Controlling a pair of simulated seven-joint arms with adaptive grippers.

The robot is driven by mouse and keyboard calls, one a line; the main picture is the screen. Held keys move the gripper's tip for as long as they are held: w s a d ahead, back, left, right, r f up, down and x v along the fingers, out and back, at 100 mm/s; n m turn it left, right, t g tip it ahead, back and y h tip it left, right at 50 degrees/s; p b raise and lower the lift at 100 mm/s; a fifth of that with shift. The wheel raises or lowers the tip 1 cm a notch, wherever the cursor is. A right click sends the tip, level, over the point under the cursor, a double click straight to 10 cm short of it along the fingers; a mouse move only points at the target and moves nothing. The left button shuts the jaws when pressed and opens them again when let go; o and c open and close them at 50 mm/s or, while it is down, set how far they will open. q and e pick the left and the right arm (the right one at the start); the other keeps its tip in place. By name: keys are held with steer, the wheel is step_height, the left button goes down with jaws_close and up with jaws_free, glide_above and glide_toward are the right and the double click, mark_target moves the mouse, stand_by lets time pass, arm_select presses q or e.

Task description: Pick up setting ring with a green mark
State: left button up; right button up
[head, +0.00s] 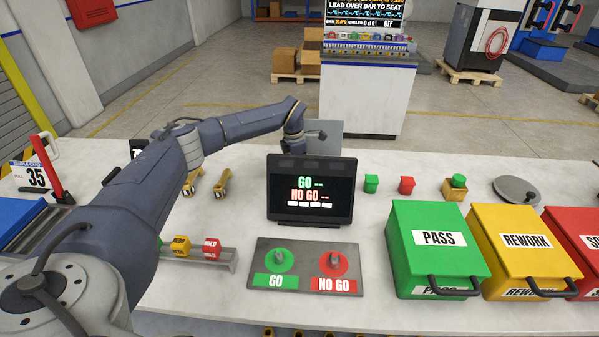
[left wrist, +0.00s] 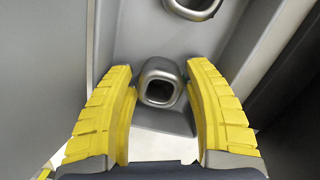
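In the left wrist view, my left gripper (left wrist: 160,70) has two yellow fingers spread apart. A grey, rounded, hollow ring-like piece (left wrist: 160,66) with a dark opening shows between them, with narrow gaps at its sides. A second grey hollow piece (left wrist: 193,13) is at the top edge. In the head view, my left arm reaches behind the black display, which hides the gripper. A green GO disc (head: 270,267) lies in front of the display. My right gripper is not seen.
The black display (head: 312,212) stands mid-table, with a grey panel (head: 331,148) behind it. The GO/NO GO plate (head: 306,287) lies in front. Green PASS (head: 420,220), yellow REWORK (head: 500,222) and red (head: 572,225) bins stand right. Brass pieces (head: 222,183) lie left of the display.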

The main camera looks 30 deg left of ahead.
arm_select(q)
jaws_close()
steer(key=shift+r, duration=0.1)
step_height(320, 180, up, 20)
stand_by(0.9)
